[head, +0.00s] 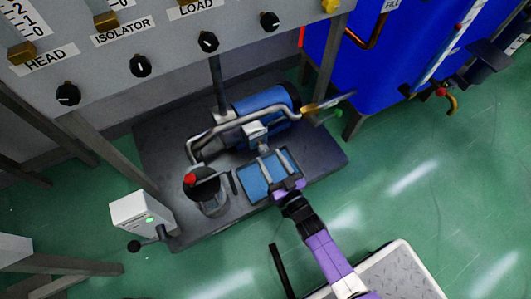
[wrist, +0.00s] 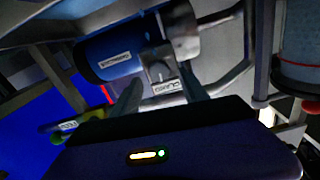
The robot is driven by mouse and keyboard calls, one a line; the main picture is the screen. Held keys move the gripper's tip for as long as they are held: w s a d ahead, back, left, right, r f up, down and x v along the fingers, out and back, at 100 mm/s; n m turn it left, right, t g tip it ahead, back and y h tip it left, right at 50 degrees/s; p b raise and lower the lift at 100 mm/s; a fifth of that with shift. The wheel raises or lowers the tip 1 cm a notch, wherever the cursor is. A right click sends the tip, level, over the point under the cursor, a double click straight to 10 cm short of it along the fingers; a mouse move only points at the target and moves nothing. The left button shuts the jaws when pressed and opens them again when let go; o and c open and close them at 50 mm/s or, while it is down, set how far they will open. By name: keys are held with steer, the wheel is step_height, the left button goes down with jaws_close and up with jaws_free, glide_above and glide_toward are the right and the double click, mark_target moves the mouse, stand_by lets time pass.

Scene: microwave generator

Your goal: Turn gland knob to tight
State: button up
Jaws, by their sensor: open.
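A label that appears to read GLAND (wrist: 167,87), upside down, shows in the wrist view. It is on a small pale grey block (wrist: 159,69), which I take for the gland knob or its housing, beside the blue motor or pump body (wrist: 108,56). In the head view a pale block (head: 255,133) sits by the bent pipe. My gripper (head: 264,154) reaches over the skid toward this block. In the wrist view the two fingers of my gripper (wrist: 160,78) are apart, one on each side of the labelled block. Contact and the knob's setting cannot be told.
The bent grey pipe (head: 240,122) and blue cylinder (head: 268,103) lie just beyond my gripper. A dark pot with a red-tipped lever (head: 207,188) stands left. A blue tank (head: 370,60) and control panel (head: 170,45) stand behind. Green floor (head: 430,180) is open at right.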

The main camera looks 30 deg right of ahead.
mark_target(265, 151)
steer(key=shift+w+b, duration=0.55)
steer(key=shift+w, duration=1.25)
jaws_close()
